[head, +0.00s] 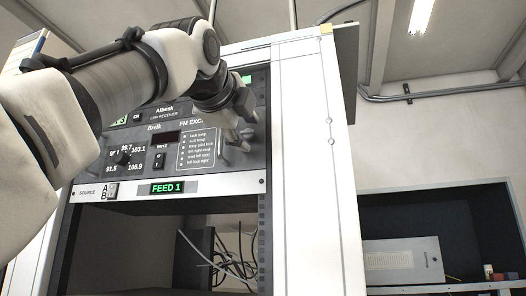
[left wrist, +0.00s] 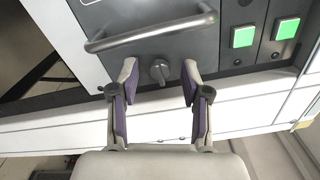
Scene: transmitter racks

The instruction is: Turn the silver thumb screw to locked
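The silver thumb screw (left wrist: 159,70) shows in the left wrist view as a small round knob with a raised grip, on a dark grey panel below a curved metal handle (left wrist: 150,34). My left gripper (left wrist: 159,82) is open, with one finger on each side of the screw and visible gaps between. In the head view my left gripper (head: 246,128) is at the right edge of the FM exciter panel (head: 190,172). The screw cannot be made out there. My right gripper is in neither view.
A white rack side (head: 310,180) stands right of the panel. Two lit green buttons (left wrist: 243,37) (left wrist: 286,29) sit right of the screw in the left wrist view.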

